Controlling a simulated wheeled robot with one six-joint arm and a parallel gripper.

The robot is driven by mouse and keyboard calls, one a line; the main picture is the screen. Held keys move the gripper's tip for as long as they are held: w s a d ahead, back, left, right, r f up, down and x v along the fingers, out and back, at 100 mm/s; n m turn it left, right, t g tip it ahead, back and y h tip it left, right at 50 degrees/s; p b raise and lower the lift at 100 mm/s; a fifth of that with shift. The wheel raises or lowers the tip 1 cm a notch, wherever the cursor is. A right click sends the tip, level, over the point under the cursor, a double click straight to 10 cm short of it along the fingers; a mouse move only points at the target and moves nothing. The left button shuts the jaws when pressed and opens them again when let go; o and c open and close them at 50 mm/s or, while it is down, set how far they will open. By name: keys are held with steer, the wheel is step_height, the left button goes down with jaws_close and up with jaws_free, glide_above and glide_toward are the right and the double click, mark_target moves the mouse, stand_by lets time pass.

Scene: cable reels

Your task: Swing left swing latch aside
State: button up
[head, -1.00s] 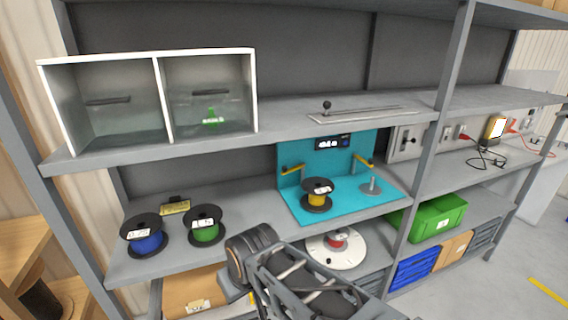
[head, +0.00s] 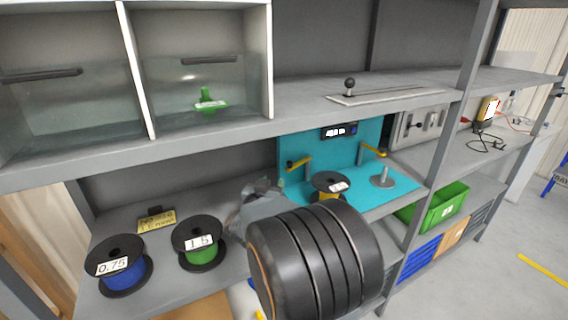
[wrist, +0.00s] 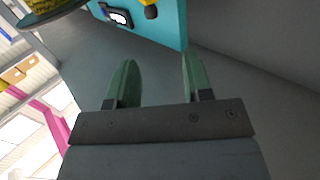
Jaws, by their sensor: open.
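The left swing latch (head: 300,163) is a yellow arm with a dark knob on a post, at the left of the teal fixture (head: 404,181). In the wrist view, a dark knob with a bit of yellow (wrist: 151,11), seemingly this latch, shows at the top edge. My gripper (wrist: 157,62) has its two green fingers apart with nothing between them. The knob is beyond the fingertips, not touching them. In the head view my wrist and gripper are left of the fixture, partly hidden by my dark arm link.
The right yellow latch (head: 373,149) and a bare spindle (head: 383,177) are on the fixture. A yellow-wire reel (head: 330,186) stands between the latches. A blue reel (head: 120,266) and green reel (head: 200,244) stand left. The upper shelf (head: 300,120) runs overhead.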

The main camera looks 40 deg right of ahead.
mark_target(289, 163)
steer(key=shift+h, duration=0.3)
steer(key=x, duration=0.4)
steer(key=p+x, duration=0.1)
steer(key=x, duration=0.4)
steer(key=s+x, duration=0.1)
steer(key=x, duration=0.4)
steer(key=shift+d+f+p, duration=0.15)
steer(key=shift+d+p, duration=0.15)
steer(key=shift+p, duration=0.05)
jaws_close()
